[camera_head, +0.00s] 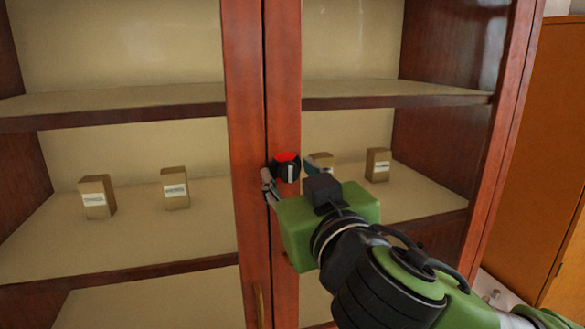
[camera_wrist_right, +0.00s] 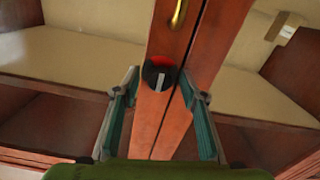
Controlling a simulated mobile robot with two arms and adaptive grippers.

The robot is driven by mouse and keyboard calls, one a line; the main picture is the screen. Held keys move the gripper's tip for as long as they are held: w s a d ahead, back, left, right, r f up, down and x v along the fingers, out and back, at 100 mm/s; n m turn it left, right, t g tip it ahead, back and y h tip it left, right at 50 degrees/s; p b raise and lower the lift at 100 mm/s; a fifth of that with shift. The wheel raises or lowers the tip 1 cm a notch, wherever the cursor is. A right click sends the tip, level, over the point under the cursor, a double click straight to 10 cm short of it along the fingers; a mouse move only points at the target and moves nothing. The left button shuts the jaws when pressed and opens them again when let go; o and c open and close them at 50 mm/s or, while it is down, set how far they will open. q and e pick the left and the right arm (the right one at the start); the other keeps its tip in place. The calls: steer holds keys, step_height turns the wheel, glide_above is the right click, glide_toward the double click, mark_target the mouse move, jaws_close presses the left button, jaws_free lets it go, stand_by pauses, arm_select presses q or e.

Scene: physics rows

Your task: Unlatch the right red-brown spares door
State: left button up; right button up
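The right red-brown spares door has a wooden frame (camera_head: 284,70) around a glass pane. Its latch (camera_head: 287,167) is a round black knob with a red part and a pale upright bar, set on the frame near the seam. The latch also shows in the right wrist view (camera_wrist_right: 160,73). My right gripper (camera_head: 292,179) is at the latch, with one finger on each side. In the right wrist view my right gripper (camera_wrist_right: 160,88) is open, with gaps between both fingers and the knob. I see no contact. My left gripper is out of view.
The left door frame (camera_head: 243,90) runs beside the seam. A brass handle (camera_head: 259,305) is below the latch. Several small labelled boxes, such as one on the left (camera_head: 97,197), stand on a shelf behind the doors. A brown cabinet (camera_head: 545,150) stands at the right.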

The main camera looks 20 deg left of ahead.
steer(key=shift+c, duration=0.3)
steer(key=c, duration=1)
steer(key=shift+c, duration=0.2)
steer(key=shift+n, duration=0.3)
steer(key=shift+f+n+b, duration=0.1)
steer(key=shift+n+b, duration=0.55)
steer(key=shift+n, duration=0.35)
steer(key=n, duration=0.2)
steer(key=shift+n+b, duration=0.3)
steer(key=shift+b, duration=0.1)
steer(key=n+b, duration=0.1)
steer(key=n, duration=0.5)
steer(key=n+b, duration=0.1)
steer(key=n, duration=0.5)
steer(key=shift+n, duration=0.4)
